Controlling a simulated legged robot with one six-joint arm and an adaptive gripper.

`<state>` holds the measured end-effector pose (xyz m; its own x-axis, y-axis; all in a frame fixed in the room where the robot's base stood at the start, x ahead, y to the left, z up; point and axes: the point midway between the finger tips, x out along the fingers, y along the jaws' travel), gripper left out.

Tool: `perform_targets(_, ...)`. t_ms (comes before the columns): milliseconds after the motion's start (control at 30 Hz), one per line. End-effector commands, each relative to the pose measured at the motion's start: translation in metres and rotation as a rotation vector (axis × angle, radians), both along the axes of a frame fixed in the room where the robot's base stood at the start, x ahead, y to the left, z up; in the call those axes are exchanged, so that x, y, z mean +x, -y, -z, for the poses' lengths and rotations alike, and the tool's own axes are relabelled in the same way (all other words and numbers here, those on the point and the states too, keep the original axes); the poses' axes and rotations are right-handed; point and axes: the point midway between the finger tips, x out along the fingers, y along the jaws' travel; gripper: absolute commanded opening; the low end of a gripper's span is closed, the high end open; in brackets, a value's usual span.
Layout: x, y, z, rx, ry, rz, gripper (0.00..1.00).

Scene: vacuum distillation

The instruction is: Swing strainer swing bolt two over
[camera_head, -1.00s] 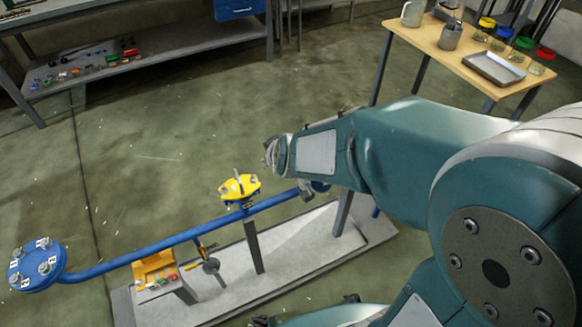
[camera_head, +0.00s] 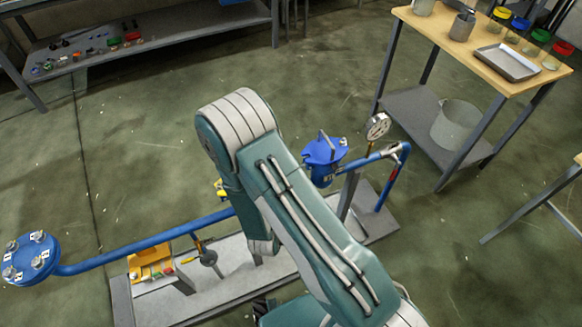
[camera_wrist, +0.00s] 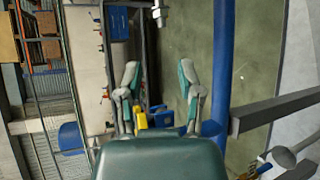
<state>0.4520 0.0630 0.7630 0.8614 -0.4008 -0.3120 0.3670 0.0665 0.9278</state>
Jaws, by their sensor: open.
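A blue lidded vessel, which looks like the strainer (camera_head: 325,158), stands on the blue pipe line right of my arm in the head view. A dark upright piece rises from its lid, but I cannot pick out separate swing bolts. In the wrist view my gripper (camera_wrist: 160,70) is open, its two fingers apart with nothing between them. The blue pipe (camera_wrist: 222,55) runs just right of the fingers, and a yellow part (camera_wrist: 142,118) shows below and between them.
A round pressure gauge (camera_head: 377,127) stands right of the strainer. A blue flange (camera_head: 31,258) with tagged bolts ends the pipe at left. A yellow box (camera_head: 150,264) sits on the grey base. A wooden-topped table (camera_head: 455,52) stands at upper right. Open floor lies behind the pipe.

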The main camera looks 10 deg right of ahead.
Motion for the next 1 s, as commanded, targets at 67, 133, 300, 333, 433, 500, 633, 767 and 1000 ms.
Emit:
perform_targets(67, -0.005, 0.002, 0.005, -0.059, 0.002, -0.008, 0.47)
perform_targets(133, -0.006, 0.003, 0.007, -0.081, 0.004, -0.011, 0.47)
perform_targets(300, 0.007, 0.009, 0.010, -0.084, 0.006, -0.007, 0.47)
perform_targets(333, 0.011, 0.011, 0.012, -0.083, 0.006, -0.006, 0.47)
perform_targets(433, 0.027, 0.020, 0.017, -0.083, 0.005, -0.005, 0.47)
perform_targets(500, 0.039, 0.025, 0.020, -0.082, 0.007, -0.005, 0.47)
perform_targets(633, 0.060, 0.035, 0.027, -0.081, 0.005, -0.008, 0.47)
perform_targets(767, 0.076, 0.042, 0.032, -0.081, 0.005, -0.009, 0.47)
perform_targets(1000, 0.087, 0.047, 0.036, -0.083, 0.005, -0.012, 0.47)
